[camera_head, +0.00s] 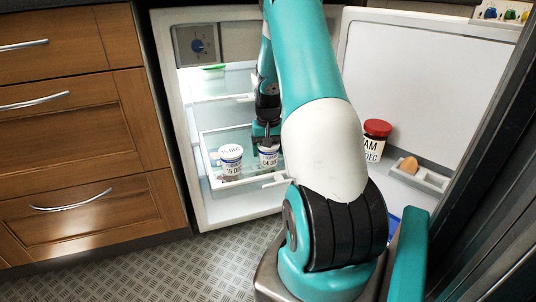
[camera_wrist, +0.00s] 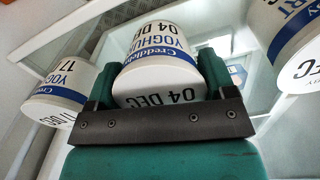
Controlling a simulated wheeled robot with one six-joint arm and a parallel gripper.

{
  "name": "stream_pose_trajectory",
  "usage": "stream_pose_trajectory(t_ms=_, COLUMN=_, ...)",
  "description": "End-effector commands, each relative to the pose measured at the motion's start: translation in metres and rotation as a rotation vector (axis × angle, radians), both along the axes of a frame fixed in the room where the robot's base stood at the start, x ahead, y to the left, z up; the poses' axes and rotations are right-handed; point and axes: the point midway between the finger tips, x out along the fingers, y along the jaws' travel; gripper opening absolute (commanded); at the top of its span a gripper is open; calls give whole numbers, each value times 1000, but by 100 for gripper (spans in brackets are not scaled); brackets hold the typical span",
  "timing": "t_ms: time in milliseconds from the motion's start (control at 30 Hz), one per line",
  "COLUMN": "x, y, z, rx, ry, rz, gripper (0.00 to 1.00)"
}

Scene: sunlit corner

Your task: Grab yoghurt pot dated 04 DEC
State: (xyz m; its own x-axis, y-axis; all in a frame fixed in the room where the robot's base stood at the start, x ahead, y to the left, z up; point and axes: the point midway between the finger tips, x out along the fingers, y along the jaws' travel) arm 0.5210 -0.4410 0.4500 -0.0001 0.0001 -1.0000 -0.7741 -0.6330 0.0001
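The yoghurt pot (camera_wrist: 158,62) marked 04 DEC is white with a blue band. It lies between the two fingers of my gripper (camera_wrist: 160,85) in the wrist view, with little or no gap at its sides; I cannot tell if they press on it. In the head view the 04 DEC pot (camera_head: 268,158) stands in the pull-out fridge tray (camera_head: 240,182), with my gripper (camera_head: 266,135) at its top. A second pot (camera_head: 230,162), marked 15 DEC, stands to its left.
The wrist view shows a pot marked 17 DEC (camera_wrist: 58,92) at left and another pot (camera_wrist: 292,45) at right, its date cut off. A red-lidded jam jar (camera_head: 374,141) and an egg (camera_head: 408,165) sit on the open fridge door (camera_head: 430,80). Wooden drawers (camera_head: 90,120) stand at left.

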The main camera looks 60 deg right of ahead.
Motion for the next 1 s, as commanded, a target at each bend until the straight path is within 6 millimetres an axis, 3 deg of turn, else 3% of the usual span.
stream_pose_trajectory(t_ms=33, x=0, y=0, z=0, rx=0, ry=0, rz=0, gripper=61)
stream_pose_trajectory(t_ms=100, x=0, y=0, z=0, rx=0, ry=0, rz=0, gripper=49)
stream_pose_trajectory(t_ms=367, x=0, y=0, z=4, rx=-1, ry=-1, rz=0, gripper=49)
stream_pose_trajectory(t_ms=800, x=0, y=0, z=86, rx=-2, ry=-2, rz=0, gripper=49)
stream_pose_trajectory(t_ms=1000, x=0, y=0, z=101, rx=-1, ry=-1, rz=0, gripper=49)
